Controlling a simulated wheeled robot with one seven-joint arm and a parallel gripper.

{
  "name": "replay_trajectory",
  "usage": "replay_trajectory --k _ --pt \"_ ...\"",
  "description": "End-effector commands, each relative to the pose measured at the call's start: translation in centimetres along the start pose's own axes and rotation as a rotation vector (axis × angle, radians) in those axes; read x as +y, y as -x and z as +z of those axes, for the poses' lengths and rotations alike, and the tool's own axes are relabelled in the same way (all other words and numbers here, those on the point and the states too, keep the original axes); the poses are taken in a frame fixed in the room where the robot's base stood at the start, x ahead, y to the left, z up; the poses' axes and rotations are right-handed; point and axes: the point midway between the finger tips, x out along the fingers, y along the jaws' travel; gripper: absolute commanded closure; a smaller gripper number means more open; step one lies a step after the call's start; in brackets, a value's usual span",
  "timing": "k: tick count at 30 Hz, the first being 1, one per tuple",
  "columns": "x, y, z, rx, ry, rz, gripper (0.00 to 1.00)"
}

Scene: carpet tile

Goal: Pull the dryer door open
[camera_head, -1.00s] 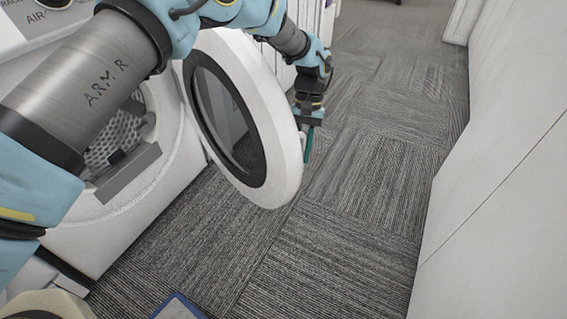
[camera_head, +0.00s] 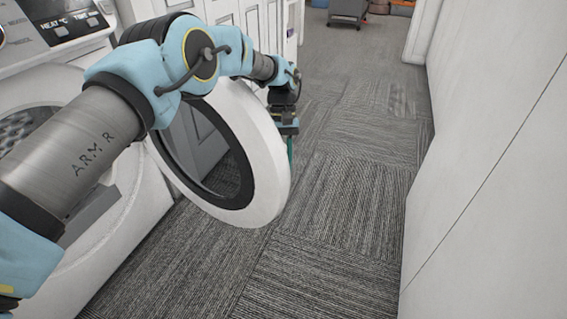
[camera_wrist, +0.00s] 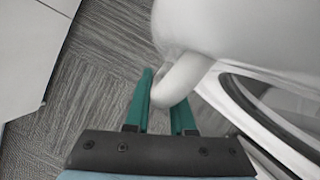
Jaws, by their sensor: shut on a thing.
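The dryer door (camera_head: 262,166) is a white ring with a dark inner rim and a glass middle. It stands swung well out from the white dryer (camera_head: 140,215), whose drum opening shows at the left behind my arm. My gripper (camera_head: 290,150) is at the door's outer edge. In the wrist view the green fingers of my gripper (camera_wrist: 163,97) are on either side of the door's white handle (camera_wrist: 182,80), shut on it. The door's rim and glass (camera_wrist: 262,108) also show there at the right. In the head view the handle is hidden.
A white wall or cabinet face (camera_head: 490,170) runs along the right side. Grey carpet tile (camera_head: 345,210) lies clear between it and the door. White cabinets (camera_head: 262,30) stand behind the door. A grey chair or cart (camera_head: 347,10) is far off at the top.

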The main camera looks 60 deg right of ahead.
Motion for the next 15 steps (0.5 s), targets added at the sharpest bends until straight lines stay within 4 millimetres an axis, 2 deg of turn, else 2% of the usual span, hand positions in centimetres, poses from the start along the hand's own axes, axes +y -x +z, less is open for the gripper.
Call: replay_trajectory --k 1,2,9,15 --pt "0.09 -0.22 0.03 -0.002 -0.002 0.0 1.0" --pt "0.09 -0.22 0.03 -0.002 -0.002 0.0 0.77" --pt "0.03 -0.12 0.0 0.0 -0.001 0.0 0.49" --pt "-0.01 -0.06 -0.01 0.0 0.0 0.0 0.48"
